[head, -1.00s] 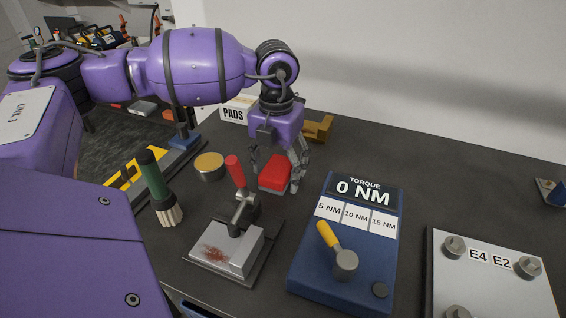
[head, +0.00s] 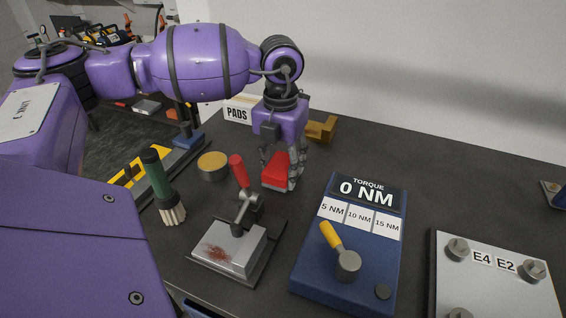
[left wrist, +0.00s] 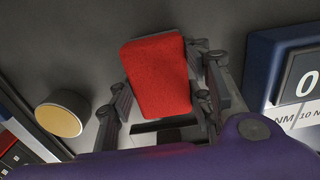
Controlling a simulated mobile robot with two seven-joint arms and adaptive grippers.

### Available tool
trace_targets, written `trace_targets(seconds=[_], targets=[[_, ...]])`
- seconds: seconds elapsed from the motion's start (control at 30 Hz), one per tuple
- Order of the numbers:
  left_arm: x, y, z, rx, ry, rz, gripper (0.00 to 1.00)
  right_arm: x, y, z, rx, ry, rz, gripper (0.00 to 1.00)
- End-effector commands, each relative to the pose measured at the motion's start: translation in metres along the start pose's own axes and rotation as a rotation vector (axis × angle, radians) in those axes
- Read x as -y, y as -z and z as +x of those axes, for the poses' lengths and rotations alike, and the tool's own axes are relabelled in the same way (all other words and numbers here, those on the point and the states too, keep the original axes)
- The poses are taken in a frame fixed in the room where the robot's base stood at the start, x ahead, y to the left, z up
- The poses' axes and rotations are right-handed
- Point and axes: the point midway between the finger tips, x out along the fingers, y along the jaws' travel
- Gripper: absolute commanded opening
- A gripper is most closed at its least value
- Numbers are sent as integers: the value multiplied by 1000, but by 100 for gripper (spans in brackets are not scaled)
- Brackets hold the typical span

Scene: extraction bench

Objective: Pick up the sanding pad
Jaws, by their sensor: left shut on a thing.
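The sanding pad, a red block (head: 277,170), is on the dark bench behind the clamp. In the left wrist view its red face (left wrist: 158,78) fills the space between the fingers. My left gripper (head: 281,166) points down over the pad and is shut on it, one finger on each side. I cannot tell whether the pad touches the bench or is slightly lifted. My right gripper is not in view.
A clamp with a red handle (head: 239,170) holds a stained metal block in front of the pad. A blue torque box (head: 310,262) stands to the right, a round tin (head: 213,166) and a green-handled brush (head: 157,175) to the left. A PADS sign (head: 237,114) and yellow bracket (head: 322,130) stand behind.

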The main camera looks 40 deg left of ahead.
Motion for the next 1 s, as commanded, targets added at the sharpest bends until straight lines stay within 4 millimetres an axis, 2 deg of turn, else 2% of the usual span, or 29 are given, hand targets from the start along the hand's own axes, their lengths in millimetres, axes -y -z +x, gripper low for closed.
trace_targets(seconds=[0.17, 0.43, 0.5, 0.7, 1.0], targets=[[2, 2, -27, 3, 1, 4, 20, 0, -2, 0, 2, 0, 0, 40], [26, 49, -86, 4, 1, 8, 20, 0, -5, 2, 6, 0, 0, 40], [35, 66, -91, 1, -1, 9, 20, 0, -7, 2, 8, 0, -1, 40], [53, 100, -109, 2, 1, 7, 20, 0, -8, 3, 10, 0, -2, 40], [65, 123, -121, 0, 0, 2, 20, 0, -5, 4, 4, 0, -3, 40]])
